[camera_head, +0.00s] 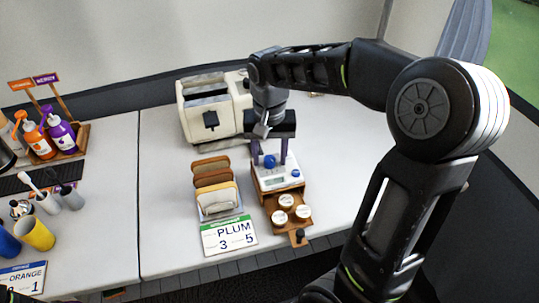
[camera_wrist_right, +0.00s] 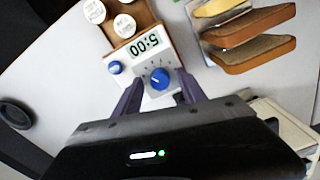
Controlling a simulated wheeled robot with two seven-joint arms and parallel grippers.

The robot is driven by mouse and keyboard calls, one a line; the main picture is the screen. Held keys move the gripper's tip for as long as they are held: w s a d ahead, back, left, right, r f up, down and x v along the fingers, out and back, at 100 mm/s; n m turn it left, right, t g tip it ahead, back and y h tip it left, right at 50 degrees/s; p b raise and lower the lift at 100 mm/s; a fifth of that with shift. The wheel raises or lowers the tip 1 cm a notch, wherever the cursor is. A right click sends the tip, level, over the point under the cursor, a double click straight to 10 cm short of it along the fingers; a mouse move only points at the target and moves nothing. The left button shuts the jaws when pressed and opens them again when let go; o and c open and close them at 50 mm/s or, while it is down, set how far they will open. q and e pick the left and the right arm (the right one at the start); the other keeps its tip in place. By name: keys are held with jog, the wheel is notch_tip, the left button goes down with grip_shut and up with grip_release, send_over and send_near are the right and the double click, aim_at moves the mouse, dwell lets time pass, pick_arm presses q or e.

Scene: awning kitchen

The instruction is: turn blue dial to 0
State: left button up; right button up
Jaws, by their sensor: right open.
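A white timer box (camera_head: 279,180) with a digital display and two blue dials sits on a wooden stand. The larger blue dial (camera_head: 269,161) also shows in the wrist view (camera_wrist_right: 160,78), with small marks around it. The smaller blue dial (camera_head: 296,173) also shows there (camera_wrist_right: 115,68). My left gripper is out of view.
Three white-lidded jars (camera_head: 286,202) stand on the stand's front. A bread rack (camera_head: 216,188) with a PLUM card (camera_head: 230,236) is left of the timer; a toaster (camera_head: 212,108) stands behind. Pump bottles (camera_head: 60,133) and cups (camera_head: 36,232) are far left.

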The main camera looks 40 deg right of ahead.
jog(key=shift+f, duration=0.1)
jog(key=shift+c, duration=0.5)
grip_shut()
